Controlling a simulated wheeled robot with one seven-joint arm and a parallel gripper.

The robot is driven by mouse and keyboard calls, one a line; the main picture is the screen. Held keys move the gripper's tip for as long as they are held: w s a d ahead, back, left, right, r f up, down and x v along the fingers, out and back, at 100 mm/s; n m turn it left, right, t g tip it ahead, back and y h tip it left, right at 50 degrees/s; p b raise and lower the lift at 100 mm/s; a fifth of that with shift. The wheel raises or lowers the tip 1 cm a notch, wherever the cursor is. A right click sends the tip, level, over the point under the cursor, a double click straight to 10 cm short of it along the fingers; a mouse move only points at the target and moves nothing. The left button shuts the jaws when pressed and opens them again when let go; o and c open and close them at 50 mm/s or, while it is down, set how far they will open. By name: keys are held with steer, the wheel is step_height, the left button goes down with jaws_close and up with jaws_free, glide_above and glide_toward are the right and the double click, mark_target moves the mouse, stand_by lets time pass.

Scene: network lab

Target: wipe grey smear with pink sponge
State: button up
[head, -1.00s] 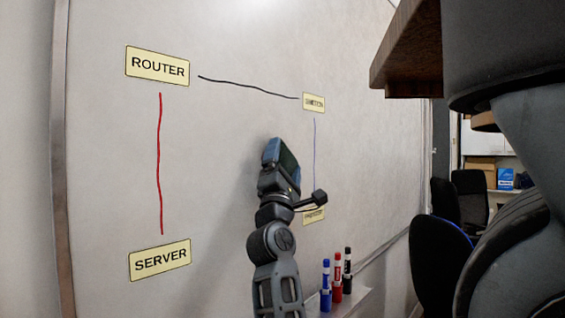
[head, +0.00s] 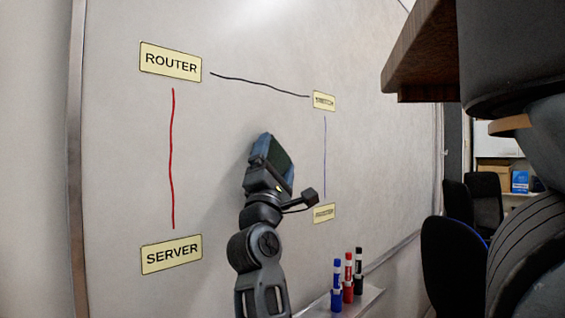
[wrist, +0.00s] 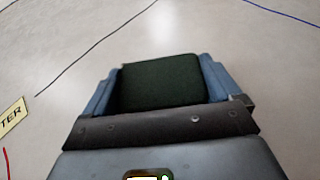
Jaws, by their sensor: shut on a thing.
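My gripper (head: 268,162) is in front of the whiteboard (head: 235,130), between the red line on the left and the thin blue line on the right. Its blue fingers are shut on a dark green block, perhaps a sponge or eraser (wrist: 162,82), held between them in the wrist view. I cannot tell whether the block touches the board. I see no pink sponge in either view. No grey smear stands out on the board; the part behind my gripper is hidden.
A ROUTER label (head: 170,62), a SERVER label (head: 171,254) and two smaller labels are joined by red, black and blue lines. Several markers (head: 348,278) stand on the tray (head: 368,296) below. A brown shelf edge (head: 425,55) and dark chairs (head: 452,245) are at right.

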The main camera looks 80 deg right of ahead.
steer(key=w+a, duration=0.1)
steer(key=a+b, duration=0.1)
steer(key=a, duration=0.1)
steer(key=w+a, duration=0.1)
steer(key=shift+w+a, duration=0.15)
steer(key=shift+w, duration=0.15)
stand_by(0.4)
steer(key=s+a+p, duration=0.1)
steer(key=s+a, duration=0.2)
steer(key=s, duration=0.2)
stand_by(0.4)
steer(key=shift+s+a+p, duration=0.15)
steer(key=shift+p, duration=0.2)
steer(key=shift+s+a+p, duration=0.35)
steer(key=shift+s+p, duration=0.2)
steer(key=shift+s, duration=0.05)
steer(key=shift+s+a+p, duration=0.35)
steer(key=shift+s+p, duration=0.2)
steer(key=shift+s, duration=0.05)
